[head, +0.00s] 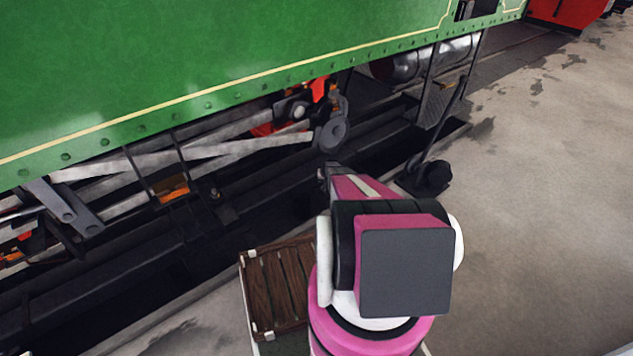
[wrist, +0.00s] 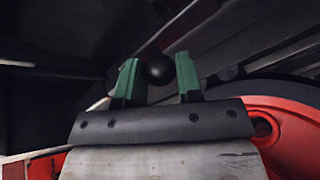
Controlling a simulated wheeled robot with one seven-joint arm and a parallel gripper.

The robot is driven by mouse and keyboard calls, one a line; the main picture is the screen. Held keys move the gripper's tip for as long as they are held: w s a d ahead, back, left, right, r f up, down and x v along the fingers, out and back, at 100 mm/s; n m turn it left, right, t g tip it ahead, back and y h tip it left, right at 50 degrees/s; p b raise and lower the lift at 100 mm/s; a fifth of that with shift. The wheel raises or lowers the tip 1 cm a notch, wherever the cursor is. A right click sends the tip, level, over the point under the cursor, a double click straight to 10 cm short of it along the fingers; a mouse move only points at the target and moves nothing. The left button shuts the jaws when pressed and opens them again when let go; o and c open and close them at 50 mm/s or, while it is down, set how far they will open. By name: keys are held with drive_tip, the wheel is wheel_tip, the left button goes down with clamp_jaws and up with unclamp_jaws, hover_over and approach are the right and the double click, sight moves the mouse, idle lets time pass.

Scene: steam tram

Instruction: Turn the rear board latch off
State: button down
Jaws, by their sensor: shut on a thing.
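In the wrist view, my gripper (wrist: 157,76) has its two green fingers on either side of a dark round knob (wrist: 159,68) and is shut on it. The knob looks like a latch handle's ball end, but I cannot tell for sure that it is the rear board latch. Any lever behind it is lost in the dark. In the head view, my gripper (head: 326,172) reaches in under the green tram side (head: 190,70). Its fingertips and the knob are hidden there by my own wrist and the shadow.
Grey rods (head: 230,146) and a round grey part (head: 333,133) lie under the tram's edge. A dark step post (head: 448,115) stands to the right. A slatted wooden crate (head: 262,290) sits left of my arm. Open floor (head: 545,190) lies to the right. A red wheel (wrist: 300,130) is close in the wrist view.

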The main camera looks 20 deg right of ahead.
drive_tip(key=c, duration=0.8)
unclamp_jaws()
drive_tip(key=shift+r, duration=0.1)
drive_tip(key=v, duration=1)
drive_tip(key=shift+s+r, duration=0.15)
drive_tip(key=shift+r, duration=0.15)
drive_tip(key=s+a+r+n+g, duration=0.1)
drive_tip(key=s+a+r, duration=0.85)
drive_tip(key=r, duration=0.25)
drive_tip(key=s+a+r+n+g, duration=0.1)
drive_tip(key=s+a+r+g, duration=0.1)
drive_tip(key=s+a+r, duration=0.85)
drive_tip(key=shift+n+g+h, duration=0.5)
drive_tip(key=shift+g, duration=0.4)
drive_tip(key=s+a+r, duration=0.2)
drive_tip(key=s+r, duration=0.4)
drive_tip(key=s, duration=0.2)
drive_tip(key=s+a+r, duration=0.3)
drive_tip(key=s+r, duration=0.3)
drive_tip(key=s, duration=0.2)
drive_tip(key=s+a+r, duration=0.3)
drive_tip(key=s+r, duration=0.4)
drive_tip(key=shift+s+a, duration=0.25)
drive_tip(key=shift+s, duration=0.15)
